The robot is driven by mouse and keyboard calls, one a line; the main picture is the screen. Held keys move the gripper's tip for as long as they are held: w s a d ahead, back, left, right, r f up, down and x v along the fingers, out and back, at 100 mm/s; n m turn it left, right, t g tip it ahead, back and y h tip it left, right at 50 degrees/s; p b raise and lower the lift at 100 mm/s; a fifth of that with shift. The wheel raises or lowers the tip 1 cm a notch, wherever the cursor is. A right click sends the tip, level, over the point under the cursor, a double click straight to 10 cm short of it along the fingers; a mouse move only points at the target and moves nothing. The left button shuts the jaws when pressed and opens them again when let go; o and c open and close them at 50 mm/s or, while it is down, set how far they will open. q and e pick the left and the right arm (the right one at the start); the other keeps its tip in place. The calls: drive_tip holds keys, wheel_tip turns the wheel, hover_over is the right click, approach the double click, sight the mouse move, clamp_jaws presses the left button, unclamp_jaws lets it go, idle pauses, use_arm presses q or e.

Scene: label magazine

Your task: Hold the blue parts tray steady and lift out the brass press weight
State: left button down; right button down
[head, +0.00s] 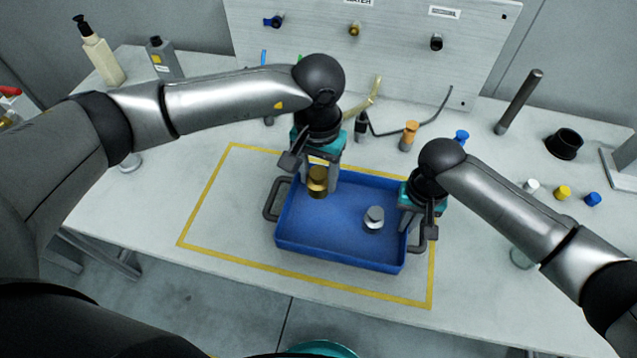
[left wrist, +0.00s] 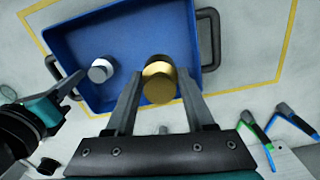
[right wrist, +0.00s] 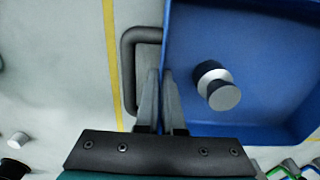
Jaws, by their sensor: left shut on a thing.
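The blue parts tray (head: 340,238) sits on the table with a dark handle at each end. The brass press weight (head: 317,182) is at the tray's back left, upright. My left gripper (head: 318,172) is shut on it from above; in the left wrist view the brass weight (left wrist: 158,82) sits between the fingertips. I cannot tell whether it touches the tray floor. A silver weight (head: 374,219) stands in the tray's right part. My right gripper (head: 413,222) is at the tray's right end; in the right wrist view its fingers (right wrist: 159,75) are close together around the tray wall beside the handle.
A yellow outline (head: 210,190) surrounds the tray on the table. Behind it stand an orange-topped part (head: 409,135) and a blue-capped part (head: 461,137). Small white, yellow and blue caps (head: 562,192) lie at the right. Bottles (head: 98,55) stand at the back left. The table left of the tray is clear.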

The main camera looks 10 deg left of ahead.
drive_tip(key=c, duration=1)
unclamp_jaws()
drive_tip(key=shift+o, duration=0.2)
wheel_tip(320, 180, up, 15)
drive_tip(key=w+d+f+t+h, duration=0.1)
drive_tip(key=w+d, duration=0.3)
drive_tip(key=d, duration=1)
drive_tip(key=w+d+f+m+t+h, duration=0.1)
drive_tip(key=w+d+t+h, duration=0.2)
drive_tip(key=d, duration=1.2)
drive_tip(key=shift+w+f+t, duration=0.15)
drive_tip(key=shift+w+t, duration=0.45)
